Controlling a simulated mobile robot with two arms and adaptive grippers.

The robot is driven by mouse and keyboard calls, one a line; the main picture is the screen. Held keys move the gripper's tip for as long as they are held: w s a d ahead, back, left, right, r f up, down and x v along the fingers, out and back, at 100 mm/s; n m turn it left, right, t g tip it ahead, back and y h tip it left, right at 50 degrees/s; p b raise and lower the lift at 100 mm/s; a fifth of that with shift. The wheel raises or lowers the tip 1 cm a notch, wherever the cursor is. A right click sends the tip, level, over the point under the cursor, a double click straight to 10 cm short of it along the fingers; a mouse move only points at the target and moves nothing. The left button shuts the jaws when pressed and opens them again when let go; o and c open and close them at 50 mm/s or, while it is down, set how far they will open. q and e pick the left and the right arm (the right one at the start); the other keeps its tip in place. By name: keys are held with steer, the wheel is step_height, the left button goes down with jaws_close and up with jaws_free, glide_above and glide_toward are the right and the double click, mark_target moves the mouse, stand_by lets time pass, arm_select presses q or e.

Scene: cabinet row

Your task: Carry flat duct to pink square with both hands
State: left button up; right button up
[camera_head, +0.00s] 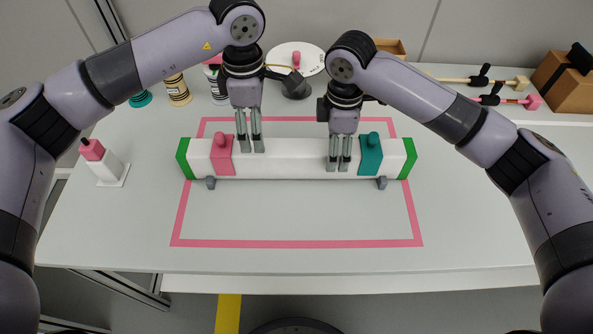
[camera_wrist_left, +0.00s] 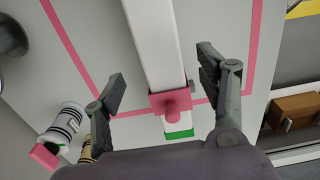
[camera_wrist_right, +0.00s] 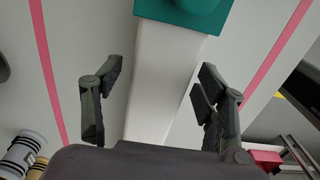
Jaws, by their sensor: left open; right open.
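The flat duct (camera_head: 285,160) is a long white bar with green ends, a pink band with a knob near its left end and a teal band with a knob near its right end. My left gripper (camera_head: 250,148) is open above the duct, just right of the pink band. In the left wrist view the duct (camera_wrist_left: 152,45) passes between its spread fingers. My right gripper (camera_head: 338,166) is open over the duct, just left of the teal band. In the right wrist view the duct (camera_wrist_right: 165,75) runs between its fingers.
Behind are paint jars (camera_head: 178,90), a round white disc (camera_head: 290,55), clamps (camera_head: 490,82) and a cardboard box (camera_head: 565,80). The table in front of the duct is clear.

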step_height(320, 180, up, 7)
stand_by(0.3)
stand_by(0.4)
